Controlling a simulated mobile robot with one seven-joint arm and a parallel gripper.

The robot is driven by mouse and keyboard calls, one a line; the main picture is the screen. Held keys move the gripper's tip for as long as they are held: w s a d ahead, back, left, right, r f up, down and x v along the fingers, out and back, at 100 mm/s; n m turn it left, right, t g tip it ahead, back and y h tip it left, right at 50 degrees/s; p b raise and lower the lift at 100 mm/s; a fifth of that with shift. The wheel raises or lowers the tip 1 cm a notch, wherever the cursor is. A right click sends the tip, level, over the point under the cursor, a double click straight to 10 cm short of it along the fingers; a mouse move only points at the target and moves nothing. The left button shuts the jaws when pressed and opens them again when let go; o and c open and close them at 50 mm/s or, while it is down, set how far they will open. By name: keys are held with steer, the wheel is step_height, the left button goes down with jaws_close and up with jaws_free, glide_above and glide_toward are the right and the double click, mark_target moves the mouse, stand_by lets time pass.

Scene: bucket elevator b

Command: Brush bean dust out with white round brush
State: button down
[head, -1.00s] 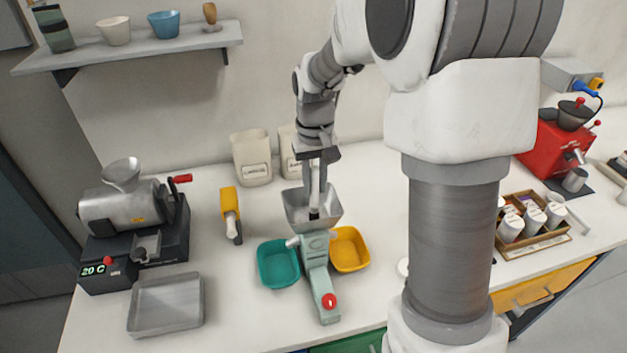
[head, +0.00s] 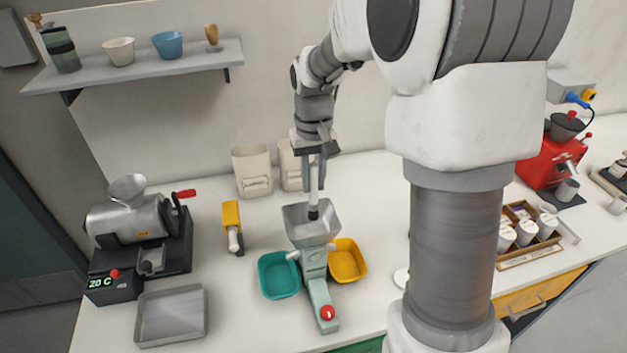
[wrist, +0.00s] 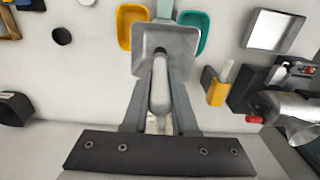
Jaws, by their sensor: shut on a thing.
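My gripper (head: 314,182) points down over the small mint-green machine (head: 316,275). It is shut on the white round brush (head: 313,199), which hangs upright with its dark bristle end down. In the wrist view the brush's white handle (wrist: 160,88) sits between the two fingers. The bristle end is over the mouth of the machine's grey metal hopper (head: 300,220). I cannot tell whether it touches the hopper's inside. No bean dust can be made out at this size.
A teal tray (head: 279,275) and a yellow tray (head: 348,261) flank the machine. A yellow-handled tool (head: 232,226), a metal tray (head: 171,316) and a roaster (head: 130,225) stand left. Canisters (head: 253,171) stand behind. A red grinder (head: 546,160) and a cup box (head: 525,226) are right.

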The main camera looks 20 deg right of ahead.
mark_target(313, 164)
steer(key=shift+r+p, duration=1.15)
steer(key=shift+r, duration=0.35)
steer(key=shift+s+f, duration=0.1)
